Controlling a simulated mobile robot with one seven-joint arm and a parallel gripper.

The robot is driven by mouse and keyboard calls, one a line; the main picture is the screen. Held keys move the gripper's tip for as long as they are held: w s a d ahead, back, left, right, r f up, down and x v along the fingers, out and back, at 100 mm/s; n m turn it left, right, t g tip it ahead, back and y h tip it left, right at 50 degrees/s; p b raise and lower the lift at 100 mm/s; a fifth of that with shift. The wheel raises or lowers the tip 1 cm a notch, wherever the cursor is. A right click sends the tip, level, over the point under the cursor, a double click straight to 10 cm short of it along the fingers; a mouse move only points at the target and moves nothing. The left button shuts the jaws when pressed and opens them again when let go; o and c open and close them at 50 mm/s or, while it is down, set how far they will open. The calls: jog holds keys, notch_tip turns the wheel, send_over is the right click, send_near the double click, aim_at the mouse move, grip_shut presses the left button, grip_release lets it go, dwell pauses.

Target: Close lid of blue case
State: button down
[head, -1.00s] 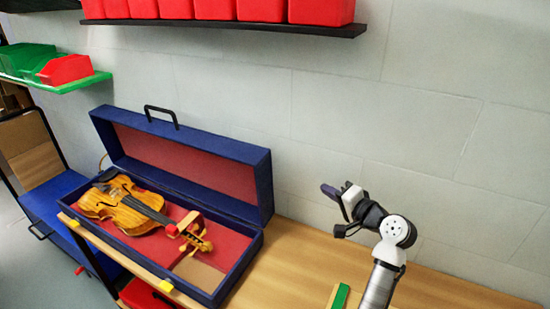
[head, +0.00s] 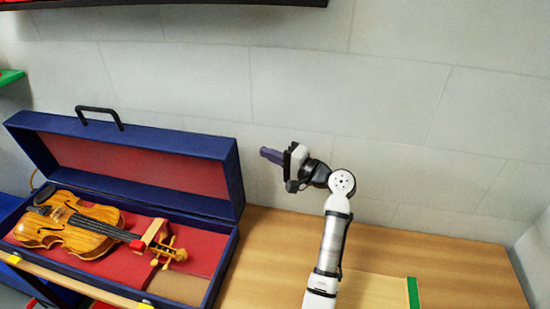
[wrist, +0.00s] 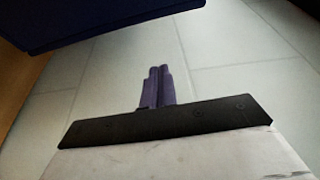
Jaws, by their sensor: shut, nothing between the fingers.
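The blue case (head: 219,268) stands open on the wooden bench at the left of the head view. Its lid (head: 170,143) is raised and leans back by the wall, with red lining and a black handle (head: 98,112) on its top edge. A violin (head: 78,230) lies inside on red lining. My gripper (head: 270,155) is to the right of the raised lid, near the lid's height and apart from it, pointing left. In the wrist view the purple fingers (wrist: 157,85) are together and hold nothing. A dark blue part of the lid (wrist: 90,15) shows at the upper left there.
The bench top (head: 440,265) right of the case is mostly clear, with a light board with a green edge (head: 412,292) near its front. A dark shelf (head: 240,3) crosses the wall above. The grey wall (head: 400,90) stands close behind.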

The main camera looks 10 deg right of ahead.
jog(key=a+p, duration=0.1)
jog(key=a, duration=0.4)
jog(key=shift+s+a+f, duration=0.1)
jog(key=shift+s+a, duration=0.05)
jog(key=shift+a, duration=0.15)
dwell(0.4)
